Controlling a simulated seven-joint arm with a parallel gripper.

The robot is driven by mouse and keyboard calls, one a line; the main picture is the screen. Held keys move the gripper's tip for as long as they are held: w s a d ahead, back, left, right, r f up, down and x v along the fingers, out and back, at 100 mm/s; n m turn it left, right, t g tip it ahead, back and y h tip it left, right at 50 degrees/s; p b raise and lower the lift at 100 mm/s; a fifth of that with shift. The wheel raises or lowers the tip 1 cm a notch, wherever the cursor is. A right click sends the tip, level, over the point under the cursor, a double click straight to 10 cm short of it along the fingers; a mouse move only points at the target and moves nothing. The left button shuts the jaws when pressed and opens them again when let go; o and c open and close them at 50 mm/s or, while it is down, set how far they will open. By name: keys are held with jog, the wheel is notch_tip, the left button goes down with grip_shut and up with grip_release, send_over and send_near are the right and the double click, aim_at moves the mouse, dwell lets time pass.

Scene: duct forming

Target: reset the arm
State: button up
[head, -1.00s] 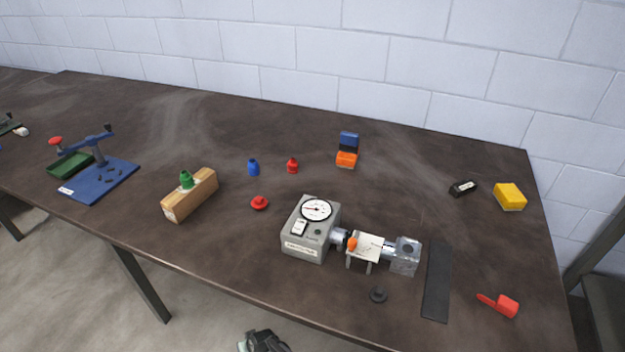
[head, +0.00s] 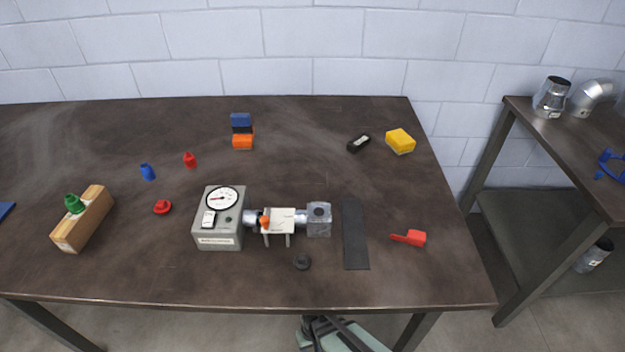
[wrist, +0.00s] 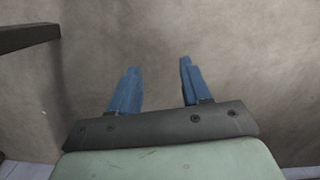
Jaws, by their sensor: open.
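My gripper (wrist: 158,88) shows in the wrist view with its two blue fingers spread apart. Nothing is between them, and they hang over bare floor. In the head view only a grey-green part of my arm shows at the bottom edge, below the front of the table; the fingertips are hidden there. No task object is held.
The dark table (head: 300,285) carries a grey dial gauge box (head: 217,235), a wooden block (head: 90,222), a black strip (head: 355,235), a red tool (head: 410,238) and a yellow block (head: 400,141). A second table (head: 560,140) with duct pieces stands right. A dark bar (wrist: 28,37) crosses the wrist view's upper left.

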jog(key=s+d+r+m+g, duration=0.2)
jog(key=s+d, duration=0.4)
jog(key=d, duration=0.2)
jog(key=s+d+r+m+g, duration=0.2)
jog(key=s+d, duration=0.4)
jog(key=d, duration=0.3)
jog(key=shift+s+d+r+g, duration=0.2)
jog(key=shift+s+r+g, duration=0.15)
jog(key=shift+r, duration=0.1)
